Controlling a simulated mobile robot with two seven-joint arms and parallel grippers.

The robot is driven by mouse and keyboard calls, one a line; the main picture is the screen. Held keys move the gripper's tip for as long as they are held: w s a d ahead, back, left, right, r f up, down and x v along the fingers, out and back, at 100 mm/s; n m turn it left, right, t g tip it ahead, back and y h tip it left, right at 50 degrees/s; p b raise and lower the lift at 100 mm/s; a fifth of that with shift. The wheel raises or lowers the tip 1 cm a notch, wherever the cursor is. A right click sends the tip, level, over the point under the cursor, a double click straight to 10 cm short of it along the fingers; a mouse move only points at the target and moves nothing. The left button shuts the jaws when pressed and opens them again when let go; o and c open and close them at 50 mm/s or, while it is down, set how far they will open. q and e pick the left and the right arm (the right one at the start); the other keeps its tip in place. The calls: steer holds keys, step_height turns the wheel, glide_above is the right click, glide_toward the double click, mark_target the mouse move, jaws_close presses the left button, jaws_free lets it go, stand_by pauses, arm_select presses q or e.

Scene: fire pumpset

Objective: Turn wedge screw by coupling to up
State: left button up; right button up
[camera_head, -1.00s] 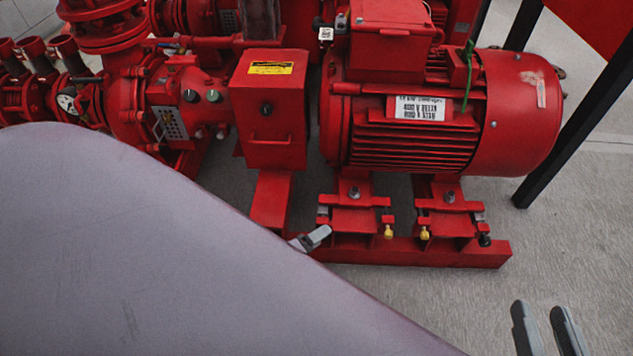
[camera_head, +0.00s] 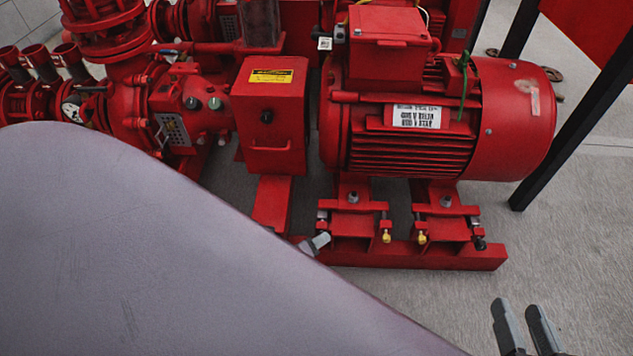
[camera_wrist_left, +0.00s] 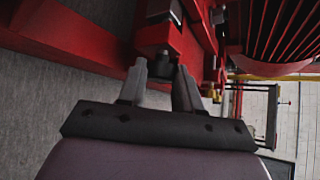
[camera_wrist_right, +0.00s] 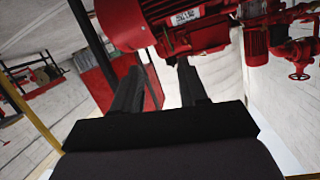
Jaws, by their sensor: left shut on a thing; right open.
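In the head view, my left gripper (camera_head: 314,243) is at the coupling-side end of the motor's red base frame, mostly hidden by my own arm. In the left wrist view, its fingers (camera_wrist_left: 161,78) are shut around a dark screw end (camera_wrist_left: 163,66) beneath the red frame, which I take as the wedge screw by the coupling. The screw's head and turn angle cannot be made out. The coupling guard (camera_head: 268,118) is a red box with a yellow label. Yellow-ended screws (camera_head: 386,236) sit further right. My right gripper (camera_head: 522,325) is open and empty over the floor.
The red motor (camera_head: 440,125) stands on the red base frame (camera_head: 430,255). Red pump parts (camera_head: 125,95) fill the left. A black post (camera_head: 575,120) leans at the right. The floor in front of the frame at right is clear.

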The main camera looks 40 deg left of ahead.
arm_select(q)
steer(key=shift+w+r+m+g+y+p, duration=0.1)
steer(key=shift+r+m+g+y+p, duration=0.05)
steer(key=shift+m+g+y+p, duration=0.5)
arm_select(e)
steer(key=shift+w+a+m+g, duration=0.2)
steer(key=shift+a+m+g, duration=0.1)
steer(key=shift+a, duration=0.3)
arm_select(q)
steer(key=o, duration=1)
steer(key=shift+o, duration=0.2)
